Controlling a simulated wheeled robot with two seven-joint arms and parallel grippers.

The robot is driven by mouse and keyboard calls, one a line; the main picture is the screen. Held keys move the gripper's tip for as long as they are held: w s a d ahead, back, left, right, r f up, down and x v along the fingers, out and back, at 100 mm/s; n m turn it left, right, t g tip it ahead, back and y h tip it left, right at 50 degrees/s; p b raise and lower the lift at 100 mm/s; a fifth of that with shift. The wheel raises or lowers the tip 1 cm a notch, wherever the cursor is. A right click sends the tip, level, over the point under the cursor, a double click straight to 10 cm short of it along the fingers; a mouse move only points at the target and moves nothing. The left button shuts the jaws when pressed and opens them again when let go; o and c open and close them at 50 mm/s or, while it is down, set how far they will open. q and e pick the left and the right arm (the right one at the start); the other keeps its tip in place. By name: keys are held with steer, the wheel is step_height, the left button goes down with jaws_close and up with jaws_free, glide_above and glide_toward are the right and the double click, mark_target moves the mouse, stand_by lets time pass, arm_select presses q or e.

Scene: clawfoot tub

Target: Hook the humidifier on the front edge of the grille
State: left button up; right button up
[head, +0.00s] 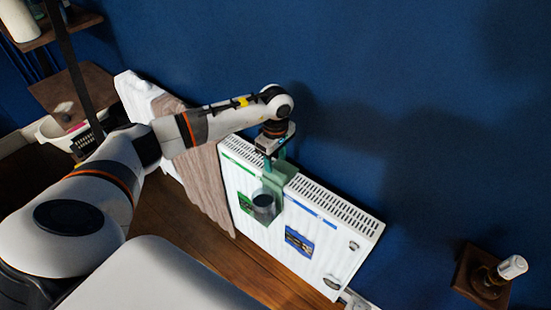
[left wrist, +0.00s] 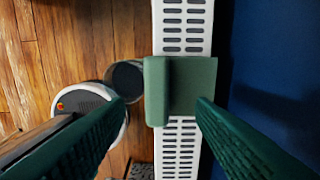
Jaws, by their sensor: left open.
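The humidifier (head: 262,203) is a dark round cup on a green bracket. The bracket lies across the grille (head: 335,197) on top of the white radiator, and the cup hangs in front of the front panel. In the left wrist view the green bracket (left wrist: 192,88) spans the slotted grille (left wrist: 180,150), with the dark cup (left wrist: 123,76) to its left. My left gripper (head: 275,160) is above the bracket, pointing down. It is open, and its green fingers (left wrist: 163,104) stand on either side of the bracket. Whether they touch it cannot be told. My right gripper is out of view.
A blue wall (head: 420,90) stands close behind the radiator. A brown towel (head: 203,170) hangs at its left end. A small wooden shelf (head: 472,272) with a white-topped item is at the lower right. Wooden floor (head: 190,245) shows in front.

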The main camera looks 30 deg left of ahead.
arm_select(q)
steer(key=shift+r+p, duration=0.7)
steer(key=shift+r, duration=0.65)
